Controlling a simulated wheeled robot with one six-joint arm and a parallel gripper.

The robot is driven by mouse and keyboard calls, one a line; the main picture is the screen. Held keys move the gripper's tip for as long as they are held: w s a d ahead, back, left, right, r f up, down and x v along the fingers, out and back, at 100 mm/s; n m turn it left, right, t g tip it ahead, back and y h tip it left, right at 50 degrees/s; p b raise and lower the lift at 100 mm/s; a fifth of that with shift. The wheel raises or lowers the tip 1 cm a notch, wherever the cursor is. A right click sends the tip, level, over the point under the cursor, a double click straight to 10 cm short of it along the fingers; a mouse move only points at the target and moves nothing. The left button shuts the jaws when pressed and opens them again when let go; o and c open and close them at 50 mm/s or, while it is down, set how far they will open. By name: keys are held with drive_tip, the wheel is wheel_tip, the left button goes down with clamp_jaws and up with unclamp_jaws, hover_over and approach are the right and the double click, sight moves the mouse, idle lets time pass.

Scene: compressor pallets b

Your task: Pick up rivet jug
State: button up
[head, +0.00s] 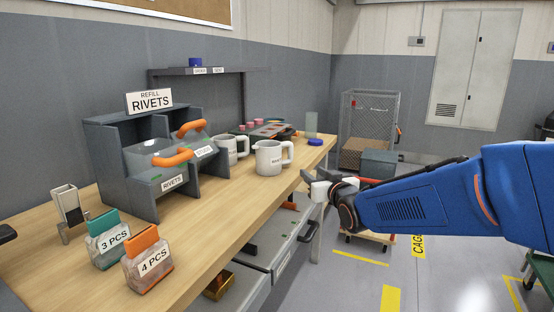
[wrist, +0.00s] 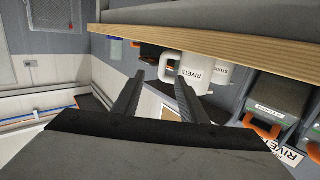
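The rivet jug (head: 269,158) is a light grey jug with a handle. It stands upright near the front edge of the wooden workbench (head: 215,213), its handle to the right in the head view. In the wrist view the jug labelled RIVETS (wrist: 192,68) appears upside down, just beyond my fingertips. My gripper (head: 312,182) is off the bench's front edge, to the right of the jug and apart from it. In the wrist view my gripper (wrist: 158,80) has its two fingers spread with nothing between them.
A second similar jug (head: 228,148) stands behind the rivet jug. A grey bin rack (head: 125,165) with a RIVETS sign (head: 149,101) is at the left, with two labelled containers, teal (head: 107,238) and orange-topped (head: 147,260), before it. Drawers (head: 285,240) sit below the bench.

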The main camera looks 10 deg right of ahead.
drive_tip(key=w, duration=0.1)
approach(292, 154)
drive_tip(key=shift+t+y, duration=0.3)
drive_tip(key=shift+y, duration=0.1)
drive_tip(key=w, duration=0.5)
drive_tip(key=shift+w+a+f, duration=0.1)
drive_tip(key=shift+w+a, duration=0.2)
drive_tip(key=shift+w, duration=0.1)
drive_tip(key=shift+w+a+f, duration=0.15)
drive_tip(key=shift+w+a, duration=0.05)
drive_tip(key=shift+w, duration=1.1)
drive_tip(key=shift+w+a+f, duration=0.1)
drive_tip(key=shift+w+a, duration=0.05)
drive_tip(key=shift+w, duration=1.15)
clamp_jaws()
drive_tip(key=shift+r, duration=0.1)
